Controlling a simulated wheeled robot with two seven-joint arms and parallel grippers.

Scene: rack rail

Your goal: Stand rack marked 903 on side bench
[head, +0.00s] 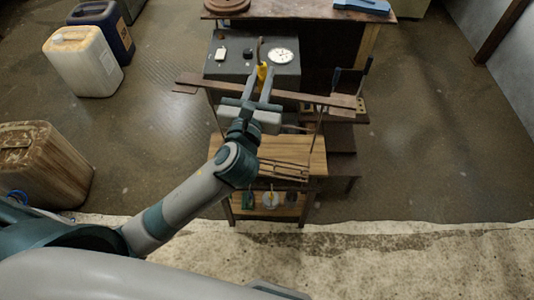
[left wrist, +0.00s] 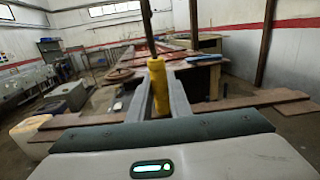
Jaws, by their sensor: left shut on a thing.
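My left gripper (head: 264,78) is shut on a yellow grip (head: 262,72) with a thin dark rod running out of it. The yellow grip (left wrist: 157,87) also shows between the fingers (left wrist: 160,95) in the left wrist view, with the rod rising above it. A long brown bar (head: 320,98) crosses the fingers' area in the head view; I cannot tell whether it joins the held thing. No mark 903 is readable. My right gripper is not in view.
A grey box with a white dial (head: 281,56) stands behind the bar. A dark-topped table (head: 300,11) is at the back. A white canister (head: 82,62), a blue one (head: 112,32) and a rusty one (head: 42,165) stand on the left. The floor at right is clear.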

